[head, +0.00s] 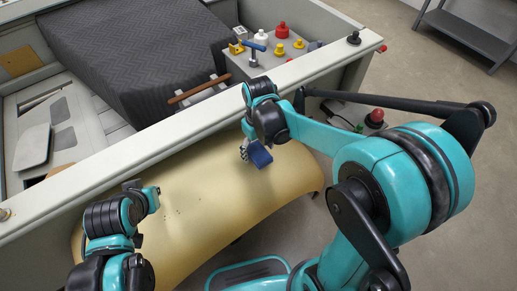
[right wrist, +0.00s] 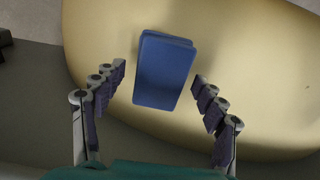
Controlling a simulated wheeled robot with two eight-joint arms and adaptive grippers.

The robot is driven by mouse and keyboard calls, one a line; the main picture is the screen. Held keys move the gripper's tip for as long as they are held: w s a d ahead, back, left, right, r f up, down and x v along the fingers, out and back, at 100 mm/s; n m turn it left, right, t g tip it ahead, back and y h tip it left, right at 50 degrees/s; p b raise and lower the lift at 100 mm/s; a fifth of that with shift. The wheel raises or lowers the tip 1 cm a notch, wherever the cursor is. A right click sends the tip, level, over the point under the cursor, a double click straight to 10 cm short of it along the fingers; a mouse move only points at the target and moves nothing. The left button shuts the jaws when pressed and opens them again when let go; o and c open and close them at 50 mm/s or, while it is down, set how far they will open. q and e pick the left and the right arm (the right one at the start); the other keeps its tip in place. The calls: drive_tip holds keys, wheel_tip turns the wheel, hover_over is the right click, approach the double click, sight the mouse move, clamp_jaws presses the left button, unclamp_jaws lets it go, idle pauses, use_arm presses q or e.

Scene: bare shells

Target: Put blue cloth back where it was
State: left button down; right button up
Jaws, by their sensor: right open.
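The blue cloth (head: 259,156) is a small folded-looking rectangle at the right part of a tan curved shell (head: 195,195). It also shows in the right wrist view (right wrist: 165,72), where it appears to lie on the shell. My right gripper (head: 247,152) is right beside the cloth in the head view. In the right wrist view its fingers (right wrist: 158,70) are spread, one on each side of the cloth, with a gap on both sides. My left gripper (head: 147,192) is over the left part of the shell, away from the cloth; its finger opening is unclear.
A pale-walled bay (head: 190,113) lies behind the shell, with a dark quilted cover (head: 130,45). Red, white and yellow fittings (head: 282,30) and a blue-handled tool (head: 253,50) stand on its right ledge. A grey shelf (head: 465,35) stands at the back right.

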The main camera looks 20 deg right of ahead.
wheel_tip(320, 180, up, 11)
drive_tip(key=p, duration=0.3)
drive_tip(key=m+t, duration=0.4)
drive_tip(key=t, duration=0.3)
approach(259, 151)
drive_tip(key=s+d+r, duration=0.3)
drive_tip(key=s+d, duration=0.2)
use_arm(q)
wheel_tip(259, 151, up, 3)
drive_tip(key=shift+r, duration=0.15)
use_arm(e)
drive_tip(key=shift+w+a+r, duration=0.2)
drive_tip(key=shift+f, duration=0.1)
use_arm(q)
wheel_tip(259, 151, down, 9)
drive_tip(key=b, duration=0.9)
use_arm(e)
wheel_tip(259, 151, down, 9)
